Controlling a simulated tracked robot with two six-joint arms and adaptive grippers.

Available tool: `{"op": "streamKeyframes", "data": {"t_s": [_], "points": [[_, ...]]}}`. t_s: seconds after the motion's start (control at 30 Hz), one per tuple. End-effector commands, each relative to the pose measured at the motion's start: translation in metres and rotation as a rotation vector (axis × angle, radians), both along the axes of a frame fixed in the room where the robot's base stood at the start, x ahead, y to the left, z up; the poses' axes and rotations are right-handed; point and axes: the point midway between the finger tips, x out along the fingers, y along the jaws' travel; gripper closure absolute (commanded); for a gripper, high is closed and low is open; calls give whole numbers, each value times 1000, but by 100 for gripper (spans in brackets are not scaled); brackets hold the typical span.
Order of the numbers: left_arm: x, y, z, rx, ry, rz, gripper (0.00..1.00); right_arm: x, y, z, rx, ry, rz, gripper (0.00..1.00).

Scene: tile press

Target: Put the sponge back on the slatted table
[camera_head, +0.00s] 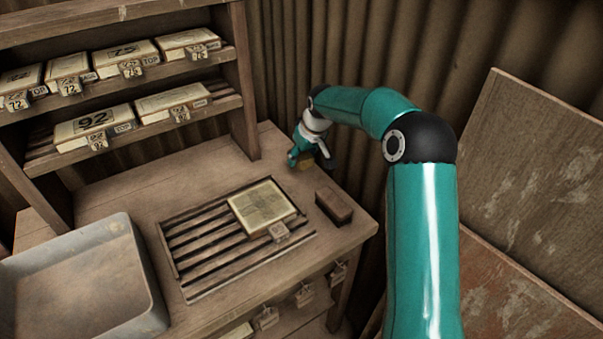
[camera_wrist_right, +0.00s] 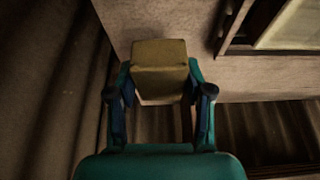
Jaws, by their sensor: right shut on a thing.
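My right gripper (camera_head: 308,156) is at the back right of the wooden table, near the corrugated wall. It is shut on the yellow-brown sponge (camera_head: 305,164). In the right wrist view the sponge (camera_wrist_right: 160,56) sits between the two fingers of the gripper (camera_wrist_right: 160,86), its far end sticking out past the tips. The sponge is low over the table top; I cannot tell if it touches it. The slatted part (camera_head: 205,241) of the table is in front and to the left of the gripper. My left gripper is not in view.
A pale tile block (camera_head: 262,206) with a small tag (camera_head: 279,231) lies on the slats. A dark brown block (camera_head: 333,206) stands right of them. A grey tray (camera_head: 135,285) is at the left. Shelves with numbered tile stacks (camera_head: 92,124) rise behind. Boards lean at the right.

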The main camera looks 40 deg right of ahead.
Motion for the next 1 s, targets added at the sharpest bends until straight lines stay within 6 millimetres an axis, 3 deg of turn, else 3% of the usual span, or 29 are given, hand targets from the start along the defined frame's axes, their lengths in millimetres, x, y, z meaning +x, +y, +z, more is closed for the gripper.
{"op": "streamKeyframes", "data": {"t_s": [0.5, 0.9, 0.93, 1.0], "points": [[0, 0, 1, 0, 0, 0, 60, -1, 0, -56, 1, 1, -1, 82], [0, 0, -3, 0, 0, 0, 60, 0, -1, -63, -1, 0, -1, 82], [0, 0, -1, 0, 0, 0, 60, 0, -1, -61, -1, -1, -1, 44], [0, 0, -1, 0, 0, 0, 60, 0, -1, -61, -1, -1, -1, 33]]}}
